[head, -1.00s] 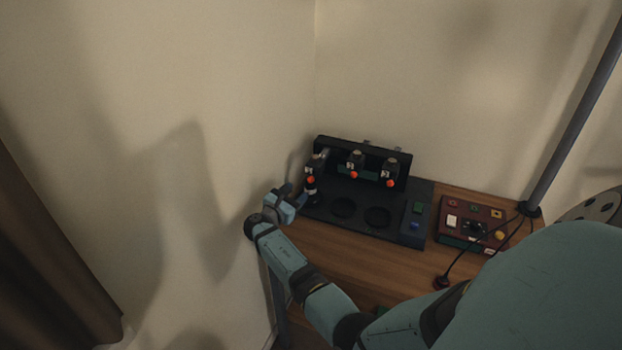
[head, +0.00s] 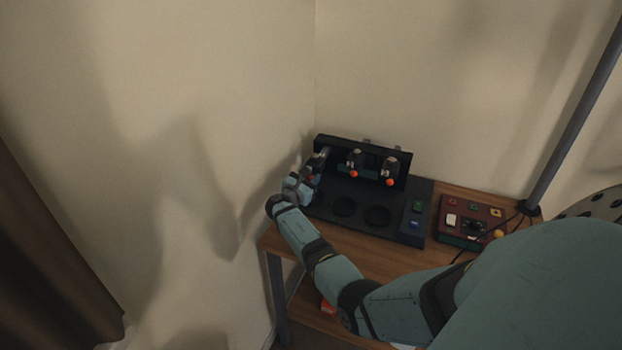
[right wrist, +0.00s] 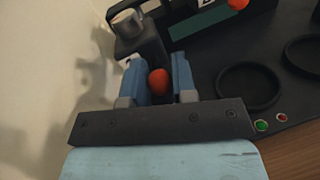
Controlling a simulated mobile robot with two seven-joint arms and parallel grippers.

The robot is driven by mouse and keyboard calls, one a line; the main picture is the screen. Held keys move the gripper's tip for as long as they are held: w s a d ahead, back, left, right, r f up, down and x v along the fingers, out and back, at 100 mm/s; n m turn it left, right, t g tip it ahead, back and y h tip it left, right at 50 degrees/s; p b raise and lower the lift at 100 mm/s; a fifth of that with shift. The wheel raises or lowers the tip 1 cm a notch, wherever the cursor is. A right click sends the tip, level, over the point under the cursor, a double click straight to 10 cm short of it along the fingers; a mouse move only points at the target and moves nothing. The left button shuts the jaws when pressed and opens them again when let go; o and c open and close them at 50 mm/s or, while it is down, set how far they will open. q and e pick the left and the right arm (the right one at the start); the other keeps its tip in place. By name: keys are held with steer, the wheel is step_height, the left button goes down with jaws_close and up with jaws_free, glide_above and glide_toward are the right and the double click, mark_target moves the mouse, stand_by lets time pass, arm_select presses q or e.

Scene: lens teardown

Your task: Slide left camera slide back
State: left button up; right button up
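The left camera slide (head: 322,156) is at the left end of a black fixture, with a silver cylinder (right wrist: 127,23) on top in the right wrist view. Its red-orange knob (right wrist: 158,83) sits between the two blue fingers of my right gripper (right wrist: 160,80). The fingers stand on both sides of the knob, with a narrow gap on the right. In the head view my right gripper (head: 302,184) is at the left slide and covers most of it. My left gripper is not in view.
Two other camera slides with red knobs, the middle (head: 355,163) and the right (head: 390,170), stand alongside. The black base (head: 328,222) has round recesses and buttons. A red control box (head: 470,220) lies to the right. The wall is close on the left.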

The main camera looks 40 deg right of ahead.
mark_target(316, 171)
jaws_close()
steer(key=b+x, duration=0.2)
steer(key=x, duration=0.1)
steer(key=shift+w+d+f+b, duration=0.2)
steer(key=shift+w+d+b, duration=0.1)
steer(key=shift+w, duration=0.1)
steer(key=shift+w+d+r, duration=0.1)
steer(key=shift+d, duration=0.05)
steer(key=o, duration=0.7)
jaws_free()
steer(key=shift+c, duration=0.2)
steer(key=v, duration=1.4)
